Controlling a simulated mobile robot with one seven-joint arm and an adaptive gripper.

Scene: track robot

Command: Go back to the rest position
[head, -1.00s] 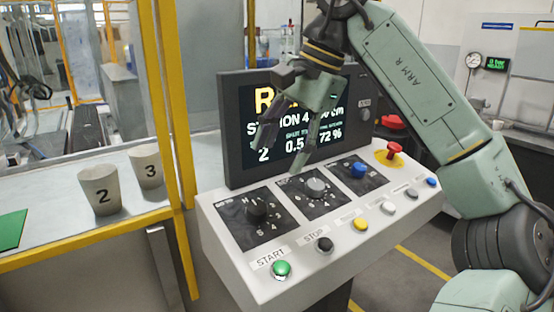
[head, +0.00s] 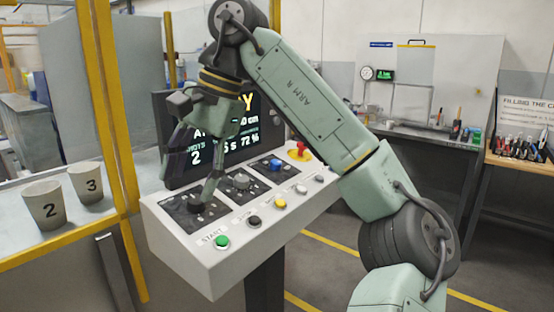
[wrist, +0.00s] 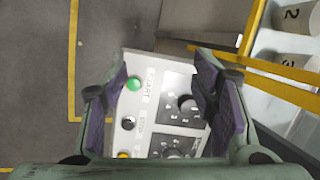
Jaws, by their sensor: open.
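My gripper (head: 188,180) is open and points down above the left part of the white control console (head: 190,250). It also shows in the wrist view (wrist: 165,85), with its two purple-padded fingers apart and nothing between them but the console below. In the head view one fingertip overlaps the left black knob (wrist: 187,104); I cannot tell if they touch. The green START button (head: 222,242) lies in front of the gripper. The arm hides part of the dark display (head: 265,125) behind the console.
A red emergency button (head: 301,149) stands at the console's far right. A yellow frame post (head: 108,110) is close on the left, with cups 2 (head: 45,205) and 3 (head: 87,182) behind it. A workbench (head: 420,135) is at the back right.

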